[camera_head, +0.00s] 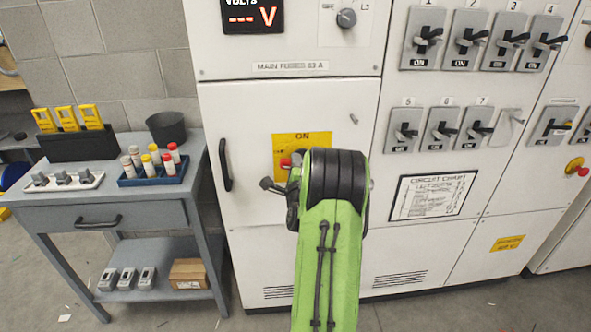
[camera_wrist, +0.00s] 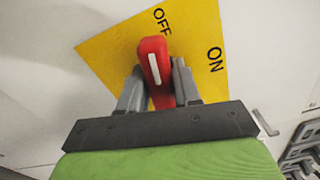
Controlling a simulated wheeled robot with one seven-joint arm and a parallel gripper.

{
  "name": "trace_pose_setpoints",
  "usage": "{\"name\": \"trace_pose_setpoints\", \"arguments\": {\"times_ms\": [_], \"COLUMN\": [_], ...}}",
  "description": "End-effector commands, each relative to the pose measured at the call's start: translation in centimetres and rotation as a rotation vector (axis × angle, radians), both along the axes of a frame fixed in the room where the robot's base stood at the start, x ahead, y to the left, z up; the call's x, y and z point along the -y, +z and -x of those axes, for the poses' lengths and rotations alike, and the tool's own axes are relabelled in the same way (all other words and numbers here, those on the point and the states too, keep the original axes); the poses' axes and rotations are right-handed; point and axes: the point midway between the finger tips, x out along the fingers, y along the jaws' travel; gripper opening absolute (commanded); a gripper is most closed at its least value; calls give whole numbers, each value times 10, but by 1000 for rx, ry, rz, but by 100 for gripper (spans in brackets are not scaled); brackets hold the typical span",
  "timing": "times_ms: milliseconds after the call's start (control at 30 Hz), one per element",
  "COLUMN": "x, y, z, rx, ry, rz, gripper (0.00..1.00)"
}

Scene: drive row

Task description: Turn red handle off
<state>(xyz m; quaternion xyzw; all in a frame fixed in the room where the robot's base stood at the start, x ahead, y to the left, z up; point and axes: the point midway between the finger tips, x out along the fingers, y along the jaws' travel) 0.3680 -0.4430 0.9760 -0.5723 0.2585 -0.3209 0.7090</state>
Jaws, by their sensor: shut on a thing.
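The red handle (camera_wrist: 152,63), with a white stripe along it, stands on a yellow plate (camera_wrist: 110,45) lettered OFF and ON. In the wrist view it points up, its tip just below and left of the word OFF; ON lies to its right. My gripper (camera_wrist: 158,72) has a grey finger on each side of the handle and is shut on it. In the head view a small part of the red handle (camera_head: 286,162) shows at the left of my green and black arm, on the yellow plate (camera_head: 318,138). The arm hides the rest.
The white cabinet (camera_head: 235,110) carries a black door pull (camera_head: 225,165) left of the plate and several black breaker levers at upper right. A grey cart (camera_head: 130,215) with fuses and boxes stands at left. A red knob (camera_head: 575,166) is at far right.

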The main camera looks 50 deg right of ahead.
Motion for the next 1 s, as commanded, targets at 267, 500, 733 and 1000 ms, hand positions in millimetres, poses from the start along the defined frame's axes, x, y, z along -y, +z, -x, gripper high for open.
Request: {"name": "trace_pose_setpoints", "arguments": {"times_ms": [267,500,733,1000], "x": [1,1,1,2], "y": [-9,-9,-8,-8], "z": [2,2,2,2], "rx": [-122,-170,-182,-184], "ry": [-4,-5,-5,-6], "rz": [98,139,150,152], "gripper": [0,0,0,34]}}
